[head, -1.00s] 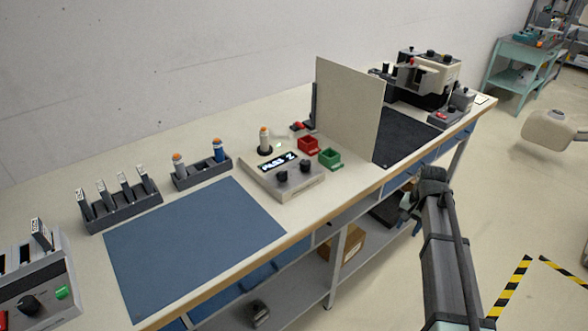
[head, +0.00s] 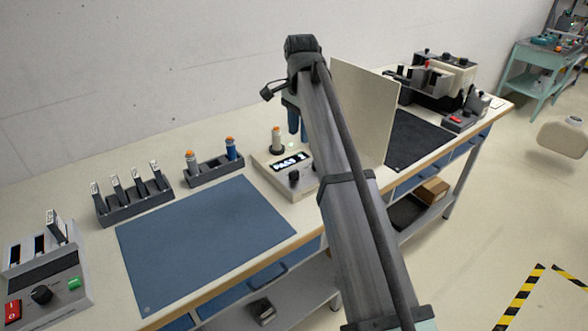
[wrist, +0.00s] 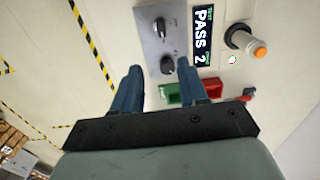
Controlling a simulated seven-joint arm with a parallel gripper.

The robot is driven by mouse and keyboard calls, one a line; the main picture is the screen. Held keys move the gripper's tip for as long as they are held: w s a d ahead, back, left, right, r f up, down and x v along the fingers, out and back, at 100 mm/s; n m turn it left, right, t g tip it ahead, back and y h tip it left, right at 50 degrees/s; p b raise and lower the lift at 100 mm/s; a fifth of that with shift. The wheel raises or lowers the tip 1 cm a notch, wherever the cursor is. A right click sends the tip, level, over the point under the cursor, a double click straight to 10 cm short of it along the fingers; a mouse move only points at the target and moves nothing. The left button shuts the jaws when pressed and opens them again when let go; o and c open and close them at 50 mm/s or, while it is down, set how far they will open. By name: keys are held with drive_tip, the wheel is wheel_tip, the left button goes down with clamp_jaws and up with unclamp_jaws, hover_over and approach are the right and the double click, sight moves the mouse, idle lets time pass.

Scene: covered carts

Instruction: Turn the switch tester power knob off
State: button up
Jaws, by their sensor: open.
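The switch tester (head: 268,178) stands on the bench with a lit display (head: 291,162). In the wrist view the display (wrist: 203,40) reads PASS 2. Its grey panel (wrist: 150,42) carries two dark knobs, an upper one (wrist: 159,25) and a lower one (wrist: 168,65); their labels are too small to read. An orange-topped switch (wrist: 258,50) stands upright in the tester's socket. My gripper (wrist: 160,76) is open and empty, its blue fingers pointing toward the tester. The lower knob appears between the fingers, without visible contact. In the head view my arm hides the tester's right side.
Green (wrist: 170,97) and red (wrist: 210,86) bins lie close to my fingers. An upright beige board (head: 362,110) stands right of the tester. A rack with two switches (head: 213,170) stands left. The blue mat (head: 205,235) is bare.

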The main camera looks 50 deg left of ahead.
sight(294, 171)
drive_tip(key=f, duration=0.4)
drive_tip(key=s+f, duration=0.1)
drive_tip(key=f, duration=0.8)
drive_tip(key=shift+s+a+f, duration=0.1)
drive_tip(key=shift+s+a, duration=0.1)
drive_tip(key=shift+a, duration=0.1)
drive_tip(key=shift+c, duration=0.4)
clamp_jaws()
